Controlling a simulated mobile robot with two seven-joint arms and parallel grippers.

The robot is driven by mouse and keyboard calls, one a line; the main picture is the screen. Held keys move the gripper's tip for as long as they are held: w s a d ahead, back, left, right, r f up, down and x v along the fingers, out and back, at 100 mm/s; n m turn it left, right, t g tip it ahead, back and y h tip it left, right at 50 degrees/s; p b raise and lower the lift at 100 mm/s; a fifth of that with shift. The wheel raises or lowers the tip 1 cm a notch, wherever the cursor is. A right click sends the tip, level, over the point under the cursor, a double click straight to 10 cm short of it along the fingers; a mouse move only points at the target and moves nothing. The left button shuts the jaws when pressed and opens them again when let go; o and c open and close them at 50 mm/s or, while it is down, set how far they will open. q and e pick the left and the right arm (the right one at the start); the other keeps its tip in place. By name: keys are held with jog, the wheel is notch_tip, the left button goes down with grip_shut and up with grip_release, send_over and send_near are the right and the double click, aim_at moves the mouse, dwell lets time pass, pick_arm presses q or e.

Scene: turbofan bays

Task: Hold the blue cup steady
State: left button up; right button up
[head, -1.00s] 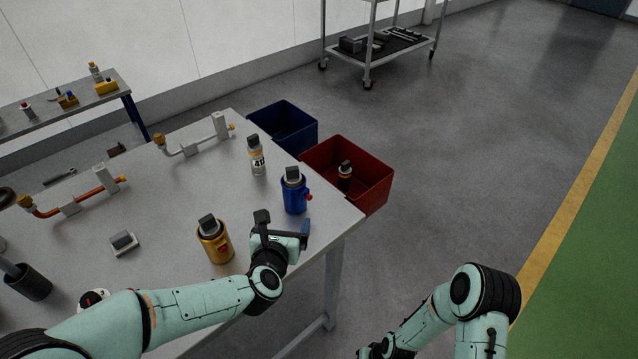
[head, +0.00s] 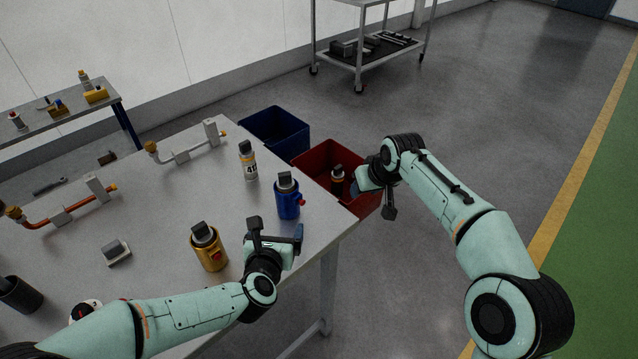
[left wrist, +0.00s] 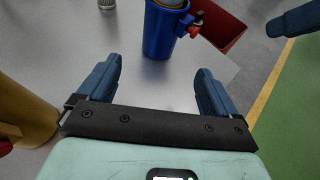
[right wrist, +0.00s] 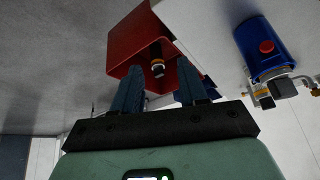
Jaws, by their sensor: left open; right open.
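The blue cup (head: 288,205) stands upright on the table near its right corner, with a red button on its side and a dark-capped item in it. It also shows in the left wrist view (left wrist: 158,35) and at the right of the right wrist view (right wrist: 258,45). My left gripper (head: 277,229) is open and empty on the near side of the cup, its fingers pointing toward it but apart from it. My right gripper (head: 374,200) is open over the floor by the red bin, to the right of the cup.
A gold cup (head: 208,255) stands left of my left gripper. A white bottle (head: 248,162) stands behind the blue cup. A red bin (head: 318,162) holding a dark bottle (head: 337,182) and a blue bin (head: 275,130) sit beyond the table edge. Pipe fittings lie on the table's left.

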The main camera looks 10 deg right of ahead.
aim_at(286, 210)
pick_arm(q)
jog(key=shift+w+f, duration=0.15)
jog(key=shift+w, duration=0.15)
jog(key=x, duration=1.2)
jog(key=shift+w+d, duration=0.1)
jog(key=shift+w, duration=0.3)
pick_arm(e)
jog(key=s+a+r+n+y, duration=0.1)
jog(key=a+r+n, duration=0.1)
jog(key=a, duration=0.4)
jog(key=s+a+r+n+y, duration=0.1)
jog(key=s+a+r+n, duration=0.1)
jog(key=a+r+n, duration=0.1)
jog(key=a+r, duration=0.1)
jog(key=a, duration=0.1)
jog(key=shift+s+a+r+g, duration=0.15)
jog(key=shift+s+a+g, duration=0.15)
jog(key=shift+a+g, duration=0.1)
